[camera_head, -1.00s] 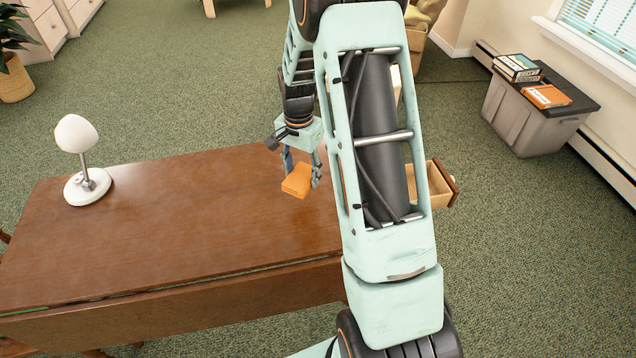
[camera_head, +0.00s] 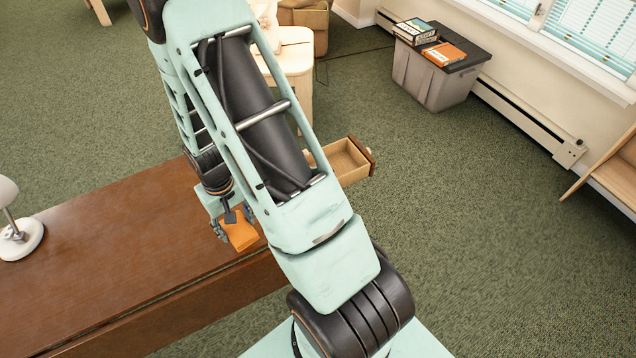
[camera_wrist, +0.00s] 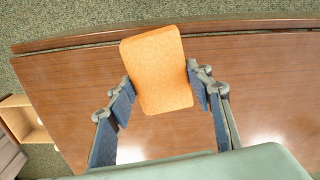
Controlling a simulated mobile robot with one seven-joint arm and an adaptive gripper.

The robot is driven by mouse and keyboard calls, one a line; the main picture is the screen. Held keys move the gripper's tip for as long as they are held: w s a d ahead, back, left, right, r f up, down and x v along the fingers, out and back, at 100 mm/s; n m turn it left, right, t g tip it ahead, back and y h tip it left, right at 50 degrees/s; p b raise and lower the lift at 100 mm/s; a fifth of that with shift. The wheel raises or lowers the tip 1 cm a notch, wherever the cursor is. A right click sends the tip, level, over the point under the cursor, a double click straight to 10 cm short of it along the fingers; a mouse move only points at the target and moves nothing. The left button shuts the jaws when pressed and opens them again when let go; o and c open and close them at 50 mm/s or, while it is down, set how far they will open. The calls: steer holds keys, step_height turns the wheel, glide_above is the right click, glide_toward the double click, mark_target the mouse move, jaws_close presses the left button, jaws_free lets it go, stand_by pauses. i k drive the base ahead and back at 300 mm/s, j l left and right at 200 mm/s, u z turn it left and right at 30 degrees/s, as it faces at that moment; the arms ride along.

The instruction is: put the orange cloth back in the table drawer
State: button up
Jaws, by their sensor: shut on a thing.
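The orange cloth (camera_head: 240,235) is a small folded block held over the brown wooden table (camera_head: 110,250). My gripper (camera_wrist: 158,85) is shut on the orange cloth (camera_wrist: 158,68), with one finger on each side of it in the wrist view. The table drawer (camera_head: 345,161) is pulled out at the table's far right end and its visible part looks empty. My arm hides part of the drawer and the table's end. A light wooden corner of the drawer (camera_wrist: 22,122) shows at the left edge of the wrist view.
A white lamp (camera_head: 18,235) stands on the table's left part. A grey bin (camera_head: 432,80) with books on its dark lid stands by the wall. A pale wooden piece (camera_head: 290,62) is beyond my arm. Carpet right of the drawer is clear.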

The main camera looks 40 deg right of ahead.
mark_target(338, 170)
steer(key=k+l, duration=0.4)
steer(key=l, duration=0.4)
steer(key=k+l+u, duration=0.1)
steer(key=l, duration=0.25)
steer(key=l+u, duration=0.1)
steer(key=l, duration=0.55)
steer(key=i+l, duration=0.1)
steer(key=l, duration=0.25)
steer(key=i+l, duration=0.15)
steer(key=l, duration=0.15)
steer(key=i+l, duration=0.35)
steer(key=i+l+u, duration=0.15)
steer(key=i+l, duration=0.15)
steer(key=l, duration=0.2)
